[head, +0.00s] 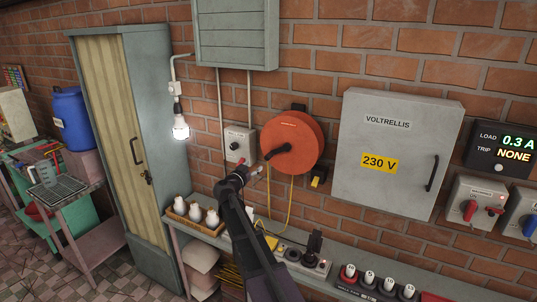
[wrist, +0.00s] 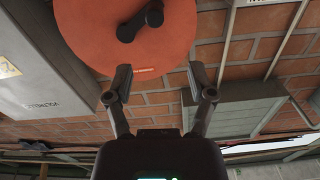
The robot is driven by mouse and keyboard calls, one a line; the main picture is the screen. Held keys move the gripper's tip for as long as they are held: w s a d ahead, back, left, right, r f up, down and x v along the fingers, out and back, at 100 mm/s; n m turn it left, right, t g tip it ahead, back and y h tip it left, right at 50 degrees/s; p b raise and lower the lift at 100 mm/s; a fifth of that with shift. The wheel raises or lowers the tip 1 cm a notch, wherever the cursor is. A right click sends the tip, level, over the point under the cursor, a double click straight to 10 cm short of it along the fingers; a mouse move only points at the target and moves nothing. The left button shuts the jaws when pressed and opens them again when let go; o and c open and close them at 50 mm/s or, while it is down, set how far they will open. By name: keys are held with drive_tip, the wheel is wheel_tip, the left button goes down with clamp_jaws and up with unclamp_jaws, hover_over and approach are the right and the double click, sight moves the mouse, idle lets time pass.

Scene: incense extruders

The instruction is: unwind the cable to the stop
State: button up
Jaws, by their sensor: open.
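An orange round cable reel (head: 308,140) is mounted on the brick wall, with a black crank handle (head: 278,151) on its face. A thin yellow cable (head: 290,203) hangs from the reel down to the bench. My gripper (head: 260,171) is just below and left of the crank handle in the head view. In the wrist view, my gripper (wrist: 160,77) is open and empty, its two fingers apart. The reel (wrist: 85,35) and its crank handle (wrist: 140,22) lie beyond the fingertips there, apart from them. How much cable is on the reel is hidden.
A grey switch box (head: 238,145) sits close left of the reel, and a lit bulb (head: 180,129) hangs farther left. The grey 230 V cabinet (head: 395,190) is to the right.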

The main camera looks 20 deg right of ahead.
sight(277, 153)
drive_tip(key=x, duration=1.3)
drive_tip(key=shift+w+d, duration=0.15)
drive_tip(key=shift+w, duration=0.05)
clamp_jaws()
